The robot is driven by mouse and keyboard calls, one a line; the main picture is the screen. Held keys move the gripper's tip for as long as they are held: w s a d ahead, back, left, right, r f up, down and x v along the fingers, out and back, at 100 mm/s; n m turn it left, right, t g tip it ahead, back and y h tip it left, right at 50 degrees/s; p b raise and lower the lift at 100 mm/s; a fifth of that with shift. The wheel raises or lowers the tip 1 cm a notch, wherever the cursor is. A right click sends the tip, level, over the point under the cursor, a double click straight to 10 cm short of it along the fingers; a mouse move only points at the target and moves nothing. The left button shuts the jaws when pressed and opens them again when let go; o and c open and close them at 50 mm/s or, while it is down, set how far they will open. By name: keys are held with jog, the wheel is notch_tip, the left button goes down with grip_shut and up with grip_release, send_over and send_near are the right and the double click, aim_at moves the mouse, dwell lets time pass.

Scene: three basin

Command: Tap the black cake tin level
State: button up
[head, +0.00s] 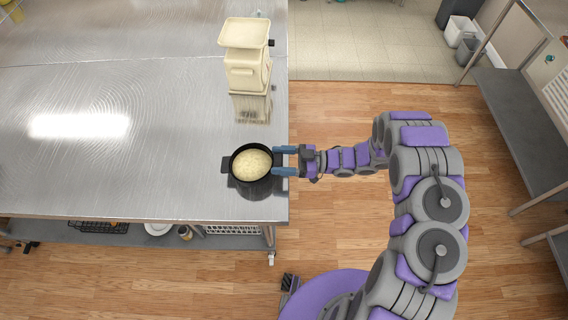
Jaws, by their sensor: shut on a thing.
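The black cake tin (234,176) is a round, dark pot-like vessel with a small handle on its left side. It is near the right edge of the steel table and holds a pale, cream-coloured filling (252,165). My gripper (281,161) reaches in from the right with its two blue fingers at the tin's right side. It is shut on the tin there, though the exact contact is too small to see. I cannot tell whether the tin rests on the table or is slightly above it.
The steel table (130,180) is mostly bare to the left of the tin. A cream-coloured scale-like appliance (246,70) stands behind the tin near the right edge. A lower shelf (120,236) holds several items. A grey bench (515,105) stands at the far right.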

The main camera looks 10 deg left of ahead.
aim_at(263, 149)
jog(key=shift+w+a+f+b, duration=0.1)
jog(key=shift+w+a+b, duration=0.25)
jog(key=shift+w+a, duration=0.9)
jog(key=shift+w+a+f+b, duration=0.1)
jog(key=shift+w+a+b, duration=0.2)
jog(key=shift+w+a, duration=0.85)
jog(key=shift+w+d+y, duration=0.15)
jog(key=shift+y, duration=0.15)
notch_tip(263, 149, down, 3)
jog(key=shift+r+b, duration=0.1)
jog(key=shift+b, duration=1.15)
jog(key=shift+c, duration=0.6)
jog(key=shift+r, duration=0.15)
jog(key=shift+c, duration=0.2)
